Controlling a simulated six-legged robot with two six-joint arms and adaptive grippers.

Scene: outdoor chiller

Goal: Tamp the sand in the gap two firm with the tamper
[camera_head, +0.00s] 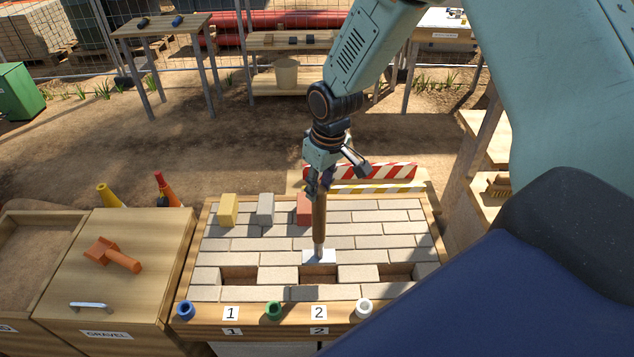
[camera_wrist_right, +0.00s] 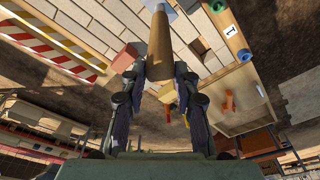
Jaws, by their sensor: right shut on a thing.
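My right gripper (camera_head: 318,182) is shut on the wooden handle of the tamper (camera_head: 319,222), which hangs nearly upright with its pale metal foot down. The foot is over the back edge of gap two (camera_head: 318,271), the middle brown opening in the paving, behind the label 2. I cannot tell whether the foot touches the sand or bricks. In the right wrist view the fingers (camera_wrist_right: 158,82) close on the handle (camera_wrist_right: 161,48) from both sides. My left gripper is not in view.
Yellow (camera_head: 228,210), grey (camera_head: 265,209) and red (camera_head: 303,209) blocks stand at the paving's back. Blue (camera_head: 185,310), green (camera_head: 273,311) and white (camera_head: 364,308) rings line the front. An orange scoop (camera_head: 112,254) lies on the gravel box lid. A striped barrier (camera_head: 385,171) stands behind.

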